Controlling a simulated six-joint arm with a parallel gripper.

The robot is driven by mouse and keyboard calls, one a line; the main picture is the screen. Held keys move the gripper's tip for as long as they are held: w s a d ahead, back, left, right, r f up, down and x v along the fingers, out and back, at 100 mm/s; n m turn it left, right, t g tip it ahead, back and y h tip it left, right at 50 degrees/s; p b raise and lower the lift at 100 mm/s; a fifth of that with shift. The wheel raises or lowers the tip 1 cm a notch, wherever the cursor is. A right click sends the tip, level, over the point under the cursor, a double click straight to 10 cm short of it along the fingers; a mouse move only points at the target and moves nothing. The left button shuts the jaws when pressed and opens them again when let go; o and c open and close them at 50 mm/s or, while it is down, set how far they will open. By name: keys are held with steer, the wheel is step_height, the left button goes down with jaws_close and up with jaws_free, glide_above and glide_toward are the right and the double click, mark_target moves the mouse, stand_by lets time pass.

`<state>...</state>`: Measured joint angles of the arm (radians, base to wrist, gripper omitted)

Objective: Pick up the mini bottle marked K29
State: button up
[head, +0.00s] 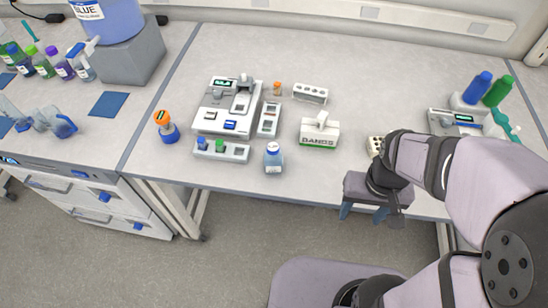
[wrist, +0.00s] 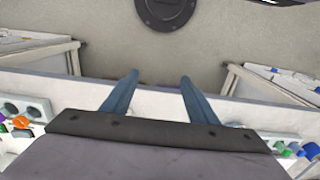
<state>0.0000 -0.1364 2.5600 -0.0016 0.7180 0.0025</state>
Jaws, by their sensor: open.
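My gripper (head: 363,213) is open and empty, with its two blue fingers apart. It is at the table's front edge, below the rack on the right. In the wrist view, the fingers of my gripper (wrist: 159,78) point toward the floor area with nothing between them. I cannot read K29 on any bottle. Small bottles in the head view are a blue bottle with a pale cap and white label (head: 273,160) near the front edge, a tiny orange-capped vial (head: 277,88) farther back, and an orange-topped blue bottle (head: 165,125) at the left.
A white instrument (head: 212,120) and a block with blue and green caps (head: 222,152) stand left of the blue bottle. A "BANDS" box (head: 319,132) stands to its right. A holed rack (head: 375,146) is partly hidden by my arm. Open table lies at the back centre.

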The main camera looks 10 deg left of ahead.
steer(key=shift+o, duration=1.3)
steer(key=shift+w, duration=0.1)
